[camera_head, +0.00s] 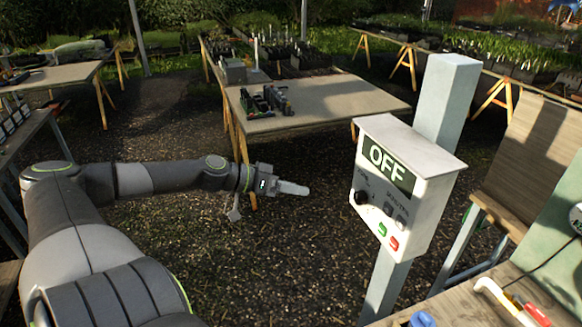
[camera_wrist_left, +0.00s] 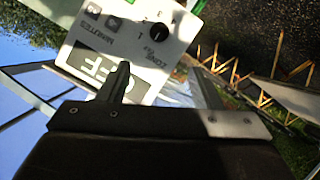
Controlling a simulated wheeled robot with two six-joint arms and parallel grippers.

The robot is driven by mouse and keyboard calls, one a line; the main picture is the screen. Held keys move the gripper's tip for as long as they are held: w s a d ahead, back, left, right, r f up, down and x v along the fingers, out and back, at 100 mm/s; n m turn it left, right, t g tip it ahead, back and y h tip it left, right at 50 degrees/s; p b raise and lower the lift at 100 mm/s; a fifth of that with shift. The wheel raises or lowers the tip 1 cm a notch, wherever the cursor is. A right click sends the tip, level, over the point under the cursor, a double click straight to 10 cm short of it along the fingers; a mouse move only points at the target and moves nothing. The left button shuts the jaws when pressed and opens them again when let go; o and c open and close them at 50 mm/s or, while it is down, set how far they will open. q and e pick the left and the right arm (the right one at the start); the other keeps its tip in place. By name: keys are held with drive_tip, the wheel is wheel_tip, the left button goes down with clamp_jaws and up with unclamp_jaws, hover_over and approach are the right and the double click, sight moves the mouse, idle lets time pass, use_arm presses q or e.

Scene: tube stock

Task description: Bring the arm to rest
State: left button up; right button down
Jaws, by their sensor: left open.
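My left arm reaches in from the left in the head view, and its gripper (camera_head: 275,186) hangs in the air over the gravel, left of the control box. In the left wrist view the two fingers of the gripper (camera_wrist_left: 165,88) stand apart with nothing held between them. The white control box (camera_head: 420,200) is on a pale post and its display reads OFF. The box also shows beyond the fingers in the left wrist view (camera_wrist_left: 125,35), turned over. A gap separates the gripper from the box in the head view. My right gripper is not in view.
A wooden table (camera_head: 320,100) with dark trays and small gear stands behind. Another table (camera_head: 50,78) is at the far left. A bench (camera_head: 455,305) with tools is at the lower right. The gravel (camera_head: 290,255) between arm and post is clear.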

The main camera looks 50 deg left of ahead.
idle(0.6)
